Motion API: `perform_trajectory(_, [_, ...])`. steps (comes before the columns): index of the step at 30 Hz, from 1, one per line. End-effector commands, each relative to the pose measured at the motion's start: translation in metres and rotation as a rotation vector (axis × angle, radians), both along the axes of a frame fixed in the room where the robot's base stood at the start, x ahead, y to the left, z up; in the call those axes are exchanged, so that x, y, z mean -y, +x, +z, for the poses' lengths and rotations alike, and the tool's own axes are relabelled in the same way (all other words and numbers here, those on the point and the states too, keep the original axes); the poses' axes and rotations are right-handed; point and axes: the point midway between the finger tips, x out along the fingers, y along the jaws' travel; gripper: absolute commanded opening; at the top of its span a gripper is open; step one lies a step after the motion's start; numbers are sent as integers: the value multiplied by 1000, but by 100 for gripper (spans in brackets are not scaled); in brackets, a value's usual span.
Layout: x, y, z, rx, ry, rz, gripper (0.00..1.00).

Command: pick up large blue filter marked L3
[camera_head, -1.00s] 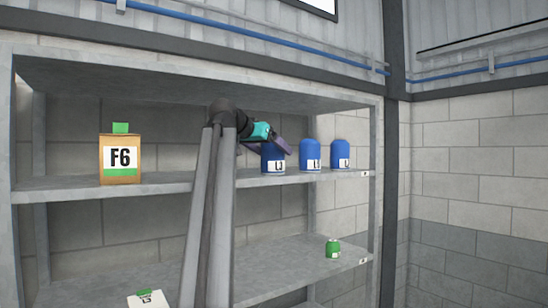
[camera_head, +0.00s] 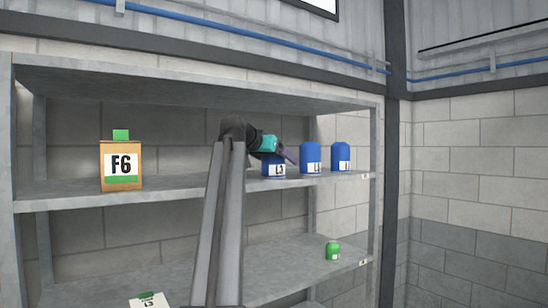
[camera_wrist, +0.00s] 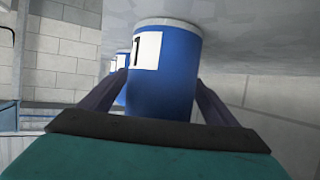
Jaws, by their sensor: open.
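The large blue filter marked L3 (camera_head: 273,171) stands upright on the upper shelf, leftmost of three blue filters. My gripper (camera_head: 285,155) reaches over it from the left and hides its upper part. In the wrist view, which looks upside down, a blue filter (camera_wrist: 165,75) fills the middle, with a white label only partly readable. My open gripper (camera_wrist: 162,88) has one dark finger on each side of this filter. Whether either finger touches it I cannot tell.
Two more blue filters (camera_head: 311,158) (camera_head: 341,157) stand to the right on the upper shelf (camera_head: 190,187). An F6 box (camera_head: 121,166) stands at the left. A green can (camera_head: 333,251) and a white-labelled item (camera_head: 149,299) are on the lower shelf.

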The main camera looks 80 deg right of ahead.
Motion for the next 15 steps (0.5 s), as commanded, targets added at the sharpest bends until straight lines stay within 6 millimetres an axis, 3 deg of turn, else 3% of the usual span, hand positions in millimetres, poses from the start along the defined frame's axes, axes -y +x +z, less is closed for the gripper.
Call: perform_trajectory(15, [8,-4,-4,-1,-1,-1,83])
